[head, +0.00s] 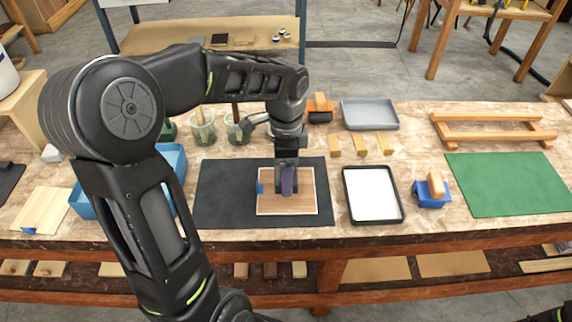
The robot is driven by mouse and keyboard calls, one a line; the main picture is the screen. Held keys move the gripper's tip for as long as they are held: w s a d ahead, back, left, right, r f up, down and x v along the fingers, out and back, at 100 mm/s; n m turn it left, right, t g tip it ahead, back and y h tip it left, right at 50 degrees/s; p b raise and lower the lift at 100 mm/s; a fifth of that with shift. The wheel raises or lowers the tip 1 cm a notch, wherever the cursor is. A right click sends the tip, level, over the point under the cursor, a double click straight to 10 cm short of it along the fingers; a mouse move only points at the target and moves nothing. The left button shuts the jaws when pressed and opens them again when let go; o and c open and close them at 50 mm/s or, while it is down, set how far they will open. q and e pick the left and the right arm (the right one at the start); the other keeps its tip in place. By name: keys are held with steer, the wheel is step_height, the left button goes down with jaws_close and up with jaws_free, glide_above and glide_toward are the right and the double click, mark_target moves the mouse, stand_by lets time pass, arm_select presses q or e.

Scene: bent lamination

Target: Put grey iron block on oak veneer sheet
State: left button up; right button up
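The oak veneer sheet (309,205) lies flat on a black mat (222,195) in the middle of the bench. My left gripper (287,190) points straight down over the middle of the sheet. A grey-purple shape shows at its fingertips, low over or touching the sheet. I cannot tell whether this shape is the grey iron block, the fingers, or both, nor how wide the fingers stand. No grey iron block shows clearly elsewhere. A small blue piece (260,188) is at the sheet's left edge. My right gripper is out of view.
A black-rimmed white tray (372,195) and an orange-handled blue tool (432,190) stand right of the mat. A green mat (508,184) lies farther right. A blue tub (172,160) and glass jars (203,130) are left. Small wood blocks (360,145) lie behind the tray.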

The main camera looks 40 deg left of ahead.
arm_select(q)
steer(key=shift+f, duration=1.8)
steer(key=shift+f, duration=0.1)
steer(key=o, duration=2)
steer(key=shift+f, duration=0.1)
steer(key=shift+c, duration=0.2)
steer(key=shift+r, duration=0.2)
step_height(320, 180, up, 12)
